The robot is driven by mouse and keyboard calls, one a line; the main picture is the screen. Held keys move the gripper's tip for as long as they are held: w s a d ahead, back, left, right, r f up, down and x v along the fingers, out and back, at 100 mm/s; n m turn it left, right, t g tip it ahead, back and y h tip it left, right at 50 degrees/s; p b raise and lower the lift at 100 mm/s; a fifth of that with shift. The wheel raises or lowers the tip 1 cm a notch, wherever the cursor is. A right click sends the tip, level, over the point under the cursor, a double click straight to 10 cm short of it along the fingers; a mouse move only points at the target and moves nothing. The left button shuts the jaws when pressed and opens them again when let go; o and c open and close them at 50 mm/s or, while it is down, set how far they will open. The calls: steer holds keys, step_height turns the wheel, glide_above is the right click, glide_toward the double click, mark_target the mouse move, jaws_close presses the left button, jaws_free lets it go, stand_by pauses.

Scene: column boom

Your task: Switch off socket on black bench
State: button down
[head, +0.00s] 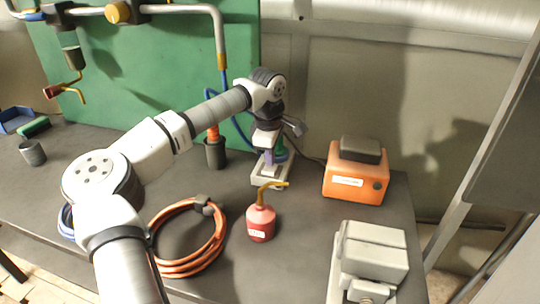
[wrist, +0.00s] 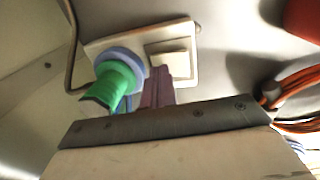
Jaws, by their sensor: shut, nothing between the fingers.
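The socket (head: 258,181) is a pale plate on the black bench (head: 325,235), below my gripper in the head view. In the wrist view the socket (wrist: 92,48) carries a green plug (wrist: 118,80) in a blue-grey round outlet and a pale rocker switch (wrist: 175,60). My gripper (wrist: 160,72) is shut and empty. Its fingertips are at the switch's lower left edge in the wrist view, beside the plug. I cannot tell whether they touch the switch. In the head view my gripper (head: 269,163) points down over the socket and hides part of it. The rocker's tilt is unclear.
An orange box (head: 345,185) with a dark top stands right of the socket. A red oil can (head: 261,223) stands in front. A green panel (head: 150,70) with pipes stands behind.

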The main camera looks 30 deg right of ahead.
steer(key=shift+s+a+f, duration=0.1)
steer(key=shift+f, duration=0.1)
steer(key=shift+s+a+r, duration=0.15)
steer(key=shift+s+a, duration=0.3)
steer(key=shift+a, duration=0.1)
steer(key=shift+r, duration=0.15)
steer(key=shift+r, duration=0.3)
step_height(320, 180, up, 13)
steer(key=s+a, duration=0.1)
steer(key=shift+p, duration=0.35)
steer(key=shift+a, duration=0.1)
